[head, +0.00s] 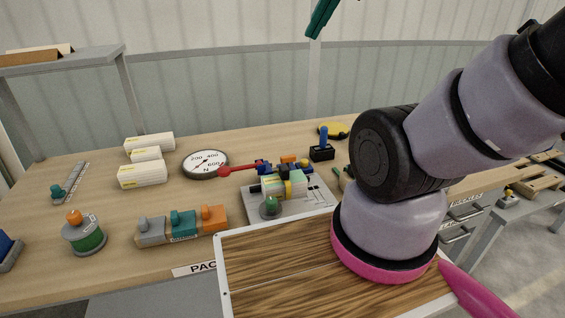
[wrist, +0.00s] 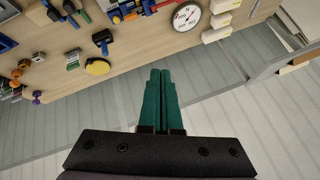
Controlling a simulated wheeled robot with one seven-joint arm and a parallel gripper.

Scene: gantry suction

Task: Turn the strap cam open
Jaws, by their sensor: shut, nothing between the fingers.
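A grey plate (head: 318,199) lies mid-table in the head view and carries a pale box (head: 270,186) with a yellow band (head: 288,189) around it. A red lever with a ball end (head: 238,170) and small blue and orange parts sit at its back edge. I cannot tell which part is the strap cam or how it is turned. My gripper (head: 312,34) is high at the top of the head view, well apart from the plate. In the wrist view its green fingers (wrist: 160,72) are together and empty, with red and blue parts (wrist: 124,14) at the top edge.
A round dial (head: 206,164), white boxes (head: 143,174) and a row of coloured blocks (head: 183,224) stand left of the plate. A black block with a blue handle (head: 322,150) and a yellow disc (head: 334,130) are behind it. Air around my gripper looks clear.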

